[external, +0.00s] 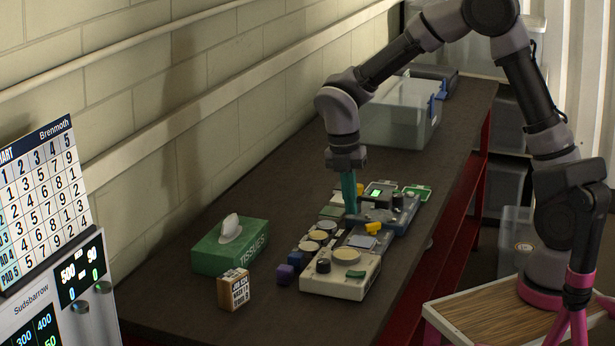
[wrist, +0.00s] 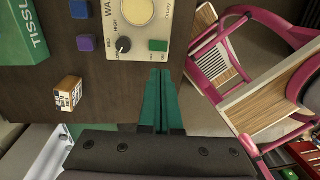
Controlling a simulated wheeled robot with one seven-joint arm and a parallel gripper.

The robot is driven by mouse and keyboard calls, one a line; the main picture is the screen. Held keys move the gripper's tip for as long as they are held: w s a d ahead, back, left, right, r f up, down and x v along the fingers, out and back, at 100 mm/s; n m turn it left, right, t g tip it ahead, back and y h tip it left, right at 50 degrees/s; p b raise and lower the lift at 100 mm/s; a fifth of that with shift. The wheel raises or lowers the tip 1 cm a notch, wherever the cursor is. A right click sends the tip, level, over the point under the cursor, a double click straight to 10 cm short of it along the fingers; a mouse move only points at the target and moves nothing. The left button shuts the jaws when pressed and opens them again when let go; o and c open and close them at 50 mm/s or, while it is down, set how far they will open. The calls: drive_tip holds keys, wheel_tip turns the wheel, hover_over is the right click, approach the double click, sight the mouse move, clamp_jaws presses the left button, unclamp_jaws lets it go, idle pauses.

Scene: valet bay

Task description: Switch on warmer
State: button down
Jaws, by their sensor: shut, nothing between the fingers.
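The warmer is a cream box (external: 335,286) near the front of the bench, with a round pale plate, a dark knob and a green switch. In the wrist view the warmer (wrist: 176,30) is at the top, cut off by the frame edge. Its dark knob (wrist: 123,45) is beside MID and HIGH marks, and its green rocker switch (wrist: 158,46) is to the right of the knob. My gripper (external: 350,211) has its teal fingers pressed together, empty, pointing down. In the wrist view the fingertips (wrist: 161,72) appear just below the switch, apart from it in the picture.
A clear bin (external: 392,128) stands farther back.

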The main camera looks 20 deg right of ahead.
sight(362, 273)
drive_tip(key=shift+s+d, duration=0.35)
drive_tip(key=shift+s, duration=0.1)
drive_tip(key=f, duration=0.9)
drive_tip(key=s+d+f, duration=0.1)
drive_tip(key=f, duration=0.4)
drive_tip(key=shift+s+d, duration=0.1)
drive_tip(key=shift+s+d+f, duration=0.1)
drive_tip(key=shift+f, duration=0.1)
drive_tip(key=shift+w+a+r, duration=0.25)
drive_tip(key=shift+w+a, duration=0.35)
